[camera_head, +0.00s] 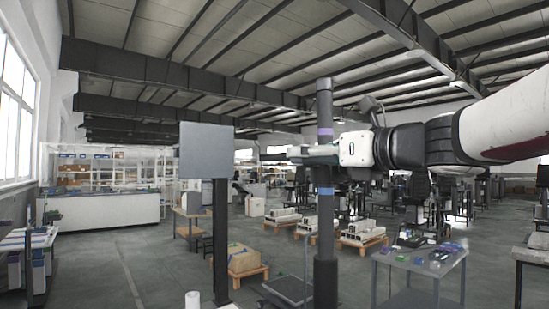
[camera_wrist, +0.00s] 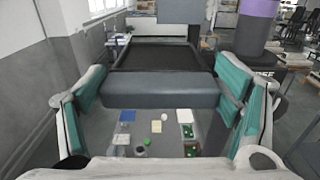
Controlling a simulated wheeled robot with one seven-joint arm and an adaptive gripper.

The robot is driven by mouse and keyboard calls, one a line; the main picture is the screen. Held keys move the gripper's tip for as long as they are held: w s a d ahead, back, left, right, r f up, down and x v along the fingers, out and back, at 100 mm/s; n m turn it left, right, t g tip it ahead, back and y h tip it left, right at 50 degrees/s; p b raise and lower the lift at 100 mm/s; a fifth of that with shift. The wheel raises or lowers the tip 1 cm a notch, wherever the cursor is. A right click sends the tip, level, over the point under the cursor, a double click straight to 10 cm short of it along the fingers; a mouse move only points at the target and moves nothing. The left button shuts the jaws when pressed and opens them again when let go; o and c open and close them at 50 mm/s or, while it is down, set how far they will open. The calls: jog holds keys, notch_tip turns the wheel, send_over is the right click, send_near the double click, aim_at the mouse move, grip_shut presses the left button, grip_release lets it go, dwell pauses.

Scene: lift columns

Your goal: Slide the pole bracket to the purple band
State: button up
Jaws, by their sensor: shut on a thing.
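The dark upright pole (camera_head: 325,235) has a purple band (camera_head: 325,134) near its upper part and a blue band (camera_head: 325,191) lower down. My gripper (camera_head: 298,153) crosses the pole just below the purple band. In the wrist view, its teal-padded fingers are closed on the grey block of the pole bracket (camera_wrist: 160,92), one at each end. A dark flat part extends beyond this block. The purple band also shows at the top right of the wrist view (camera_wrist: 257,7). In the head view the bracket is mostly hidden by my gripper.
A grey panel (camera_head: 207,150) on a dark post stands left of the pole. A table with small parts (camera_head: 420,262) stands at the right. Boxes on pallets (camera_head: 362,232) sit behind the pole. Open floor (camera_head: 100,265) lies at the left.

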notch_tip(320, 180, up, 5)
jog(key=p, duration=0.3)
jog(key=shift+r, duration=0.2)
jog(key=o, duration=1.6)
jog(key=shift+f, duration=0.1)
jog(key=v, duration=1.2)
